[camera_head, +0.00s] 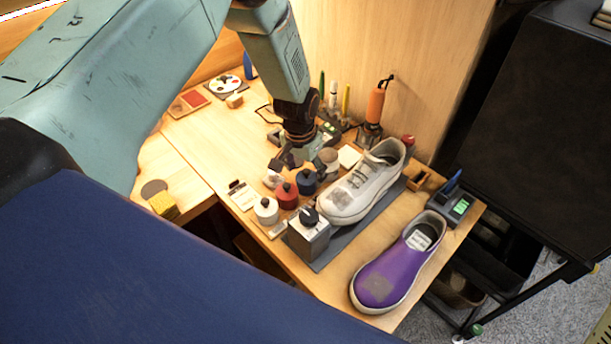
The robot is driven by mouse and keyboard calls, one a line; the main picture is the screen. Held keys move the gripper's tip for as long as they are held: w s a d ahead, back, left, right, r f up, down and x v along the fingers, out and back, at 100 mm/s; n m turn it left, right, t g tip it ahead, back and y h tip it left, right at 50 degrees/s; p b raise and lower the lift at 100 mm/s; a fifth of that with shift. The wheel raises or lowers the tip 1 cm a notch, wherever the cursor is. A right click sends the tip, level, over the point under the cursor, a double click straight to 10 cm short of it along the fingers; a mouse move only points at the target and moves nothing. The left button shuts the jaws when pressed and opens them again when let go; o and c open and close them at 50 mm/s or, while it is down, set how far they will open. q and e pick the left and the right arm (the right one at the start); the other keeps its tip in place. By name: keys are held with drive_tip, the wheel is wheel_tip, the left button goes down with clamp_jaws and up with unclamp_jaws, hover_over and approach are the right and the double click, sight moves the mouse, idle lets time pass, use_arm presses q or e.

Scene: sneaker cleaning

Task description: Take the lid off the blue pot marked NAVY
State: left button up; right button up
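The blue pot (307,183) stands on the wooden table in a row of small pots, with a dark top. Its marking is too small to read. My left gripper (298,163) comes down from above, just behind and over the blue pot. Its dark fingers look spread apart, with nothing visible held between them. I cannot tell whether a finger touches the pot's lid. My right gripper is out of view.
A red pot (287,196) and a white pot (266,211) stand close by the blue one. A white sneaker (362,188) lies close on the right, with a grey box (309,239) in front. A purple shoe (385,277) lies near the table's front edge.

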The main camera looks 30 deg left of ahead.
use_arm(q)
drive_tip(key=shift+s+d+r, duration=0.1)
drive_tip(key=shift+d, duration=0.05)
drive_tip(key=c, duration=0.7)
